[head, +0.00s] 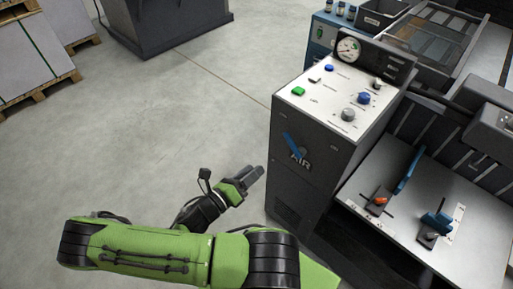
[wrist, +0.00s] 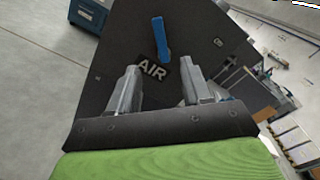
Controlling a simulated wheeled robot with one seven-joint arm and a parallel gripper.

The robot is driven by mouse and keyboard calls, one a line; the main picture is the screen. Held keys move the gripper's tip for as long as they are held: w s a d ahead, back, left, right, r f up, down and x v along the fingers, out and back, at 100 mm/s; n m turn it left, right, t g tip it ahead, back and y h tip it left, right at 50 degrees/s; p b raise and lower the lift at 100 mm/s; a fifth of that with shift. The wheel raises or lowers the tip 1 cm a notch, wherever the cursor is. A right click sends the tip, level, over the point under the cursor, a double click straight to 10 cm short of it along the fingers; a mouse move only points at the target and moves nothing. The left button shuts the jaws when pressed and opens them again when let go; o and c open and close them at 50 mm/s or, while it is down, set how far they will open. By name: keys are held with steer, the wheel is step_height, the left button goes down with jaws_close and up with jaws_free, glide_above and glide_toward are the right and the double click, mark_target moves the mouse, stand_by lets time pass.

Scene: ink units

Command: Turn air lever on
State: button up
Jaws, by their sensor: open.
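The air lever (head: 292,144) is a blue handle on the dark front face of the machine cabinet, just above a plate marked AIR (head: 300,157). In the head view it slants from upper left to lower right. The lever also shows in the wrist view (wrist: 161,40), above the AIR plate (wrist: 152,68) and beyond the fingertips. My gripper (head: 258,172) is in front of the cabinet, left of and lower than the lever in the head view. In the wrist view its two grey fingers (wrist: 161,75) are apart with nothing between them. The gripper and the lever look apart.
The cabinet top (head: 340,98) carries a green button, blue and grey knobs and a gauge (head: 348,50). Right of it, a light table (head: 430,225) holds blue-handled levers. Pallets with stacks (head: 35,50) stand at the far left. The floor (head: 150,130) left of the cabinet is clear.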

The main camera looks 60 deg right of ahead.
mark_target(288, 140)
steer(key=d+b, duration=0.1)
steer(key=d, duration=0.4)
steer(key=s+d+b, duration=0.1)
steer(key=d, duration=0.3)
steer(key=s+d+b, duration=0.1)
steer(key=d, duration=0.4)
steer(key=shift+s+d+f, duration=0.1)
steer(key=shift+d, duration=0.2)
steer(key=shift+d+n, duration=0.3)
steer(key=shift+d, duration=0.25)
jaws_close()
